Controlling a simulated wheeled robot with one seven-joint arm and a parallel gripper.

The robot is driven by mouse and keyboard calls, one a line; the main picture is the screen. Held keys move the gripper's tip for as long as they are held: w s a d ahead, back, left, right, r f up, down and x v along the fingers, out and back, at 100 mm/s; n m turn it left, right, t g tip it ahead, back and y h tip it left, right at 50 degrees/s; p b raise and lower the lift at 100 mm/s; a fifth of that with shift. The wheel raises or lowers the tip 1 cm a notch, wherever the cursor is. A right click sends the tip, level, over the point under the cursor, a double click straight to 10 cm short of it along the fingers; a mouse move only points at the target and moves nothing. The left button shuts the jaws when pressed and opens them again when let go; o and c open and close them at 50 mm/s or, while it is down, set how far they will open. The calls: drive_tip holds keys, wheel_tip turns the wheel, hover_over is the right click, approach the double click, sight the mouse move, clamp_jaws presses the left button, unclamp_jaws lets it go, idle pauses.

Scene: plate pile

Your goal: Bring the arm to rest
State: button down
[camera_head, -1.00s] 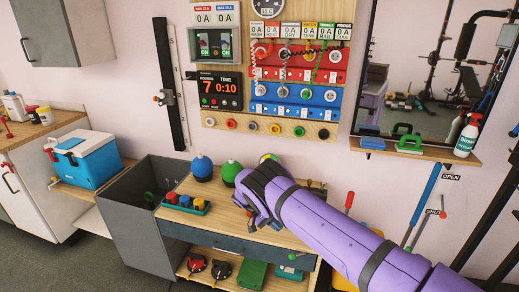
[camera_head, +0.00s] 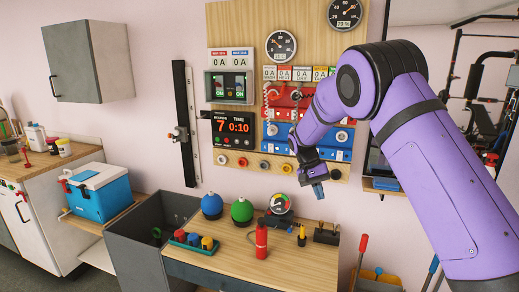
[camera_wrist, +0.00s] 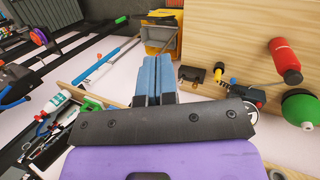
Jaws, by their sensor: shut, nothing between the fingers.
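My purple arm reaches in from the right in the head view. My gripper (camera_head: 319,189) hangs in front of the wall panel, above the back right of the wooden workbench (camera_head: 222,265). Its blue fingers point down and are together, with nothing between them. In the wrist view the gripper (camera_wrist: 157,62) shows two blue fingers side by side and touching. It is clear of the bench top and holds nothing.
The bench carries a red bottle (camera_head: 261,240), blue (camera_head: 212,205) and green (camera_head: 242,211) round objects, a gauge (camera_head: 280,204) and a small tray (camera_head: 190,245). A control panel (camera_head: 322,96) is behind my arm. A blue cooler (camera_head: 97,193) stands left.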

drive_tip(key=s+d+r+n+t+y, duration=0.15)
drive_tip(key=s+d+r, duration=0.25)
drive_tip(key=s+r, duration=0.6)
drive_tip(key=s+d+r+m+t+y, duration=0.15)
drive_tip(key=s+d+r, duration=0.25)
drive_tip(key=s+r, duration=0.55)
drive_tip(key=s+d+r+n+t, duration=0.1)
drive_tip(key=s+t, duration=0.1)
drive_tip(key=s, duration=0.9)
drive_tip(key=s+d+r+n+t, duration=0.1)
drive_tip(key=s+d+r+t, duration=0.1)
drive_tip(key=s, duration=1)
drive_tip(key=shift+n+t+y, duration=0.3)
drive_tip(key=shift+t+y, duration=0.1)
drive_tip(key=shift+t, duration=0.3)
